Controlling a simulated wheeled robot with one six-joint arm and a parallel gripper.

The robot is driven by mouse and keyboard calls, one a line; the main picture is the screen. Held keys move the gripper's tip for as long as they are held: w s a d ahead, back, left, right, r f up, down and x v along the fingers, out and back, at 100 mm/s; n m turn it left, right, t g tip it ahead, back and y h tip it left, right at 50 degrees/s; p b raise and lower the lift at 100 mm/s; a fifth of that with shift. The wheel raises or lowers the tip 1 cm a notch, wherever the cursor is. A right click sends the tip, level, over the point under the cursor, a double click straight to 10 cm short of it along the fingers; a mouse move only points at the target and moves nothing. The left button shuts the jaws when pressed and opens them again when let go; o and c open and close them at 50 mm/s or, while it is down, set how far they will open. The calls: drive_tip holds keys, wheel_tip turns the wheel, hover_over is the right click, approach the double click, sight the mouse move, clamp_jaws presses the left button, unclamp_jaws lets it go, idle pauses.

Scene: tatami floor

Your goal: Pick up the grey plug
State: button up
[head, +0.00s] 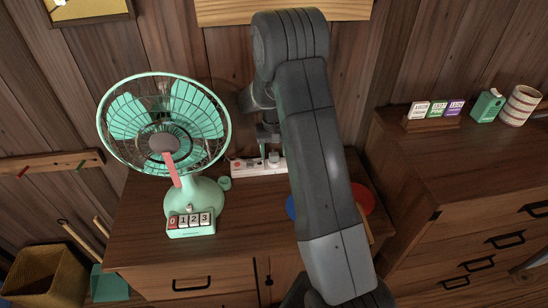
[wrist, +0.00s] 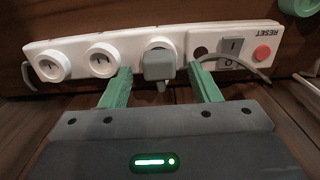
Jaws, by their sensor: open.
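The grey plug (wrist: 158,66) sits in a round socket of a white power strip (wrist: 80,48), near the middle of the wrist view. My gripper (wrist: 161,76) is open, with one green finger left of the plug and the other right of it. I see a gap on both sides, and the fingers do not appear to touch the plug. In the head view my gripper (head: 268,139) is low over the power strip (head: 240,169) at the back of the cabinet top, and my arm hides the strip's right part.
On the strip, a grey switch (wrist: 231,52) and a red reset button (wrist: 262,54) are right of the plug. A grey cord (wrist: 235,73) runs beside them. A green fan (head: 165,130) stands left of my arm. Red (head: 363,198) and blue (head: 291,207) round things lie partly behind my arm.

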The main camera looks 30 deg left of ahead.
drive_tip(key=shift+f, duration=0.1)
drive_tip(key=shift+c, duration=0.3)
drive_tip(key=c, duration=1)
drive_tip(key=shift+o, duration=0.2)
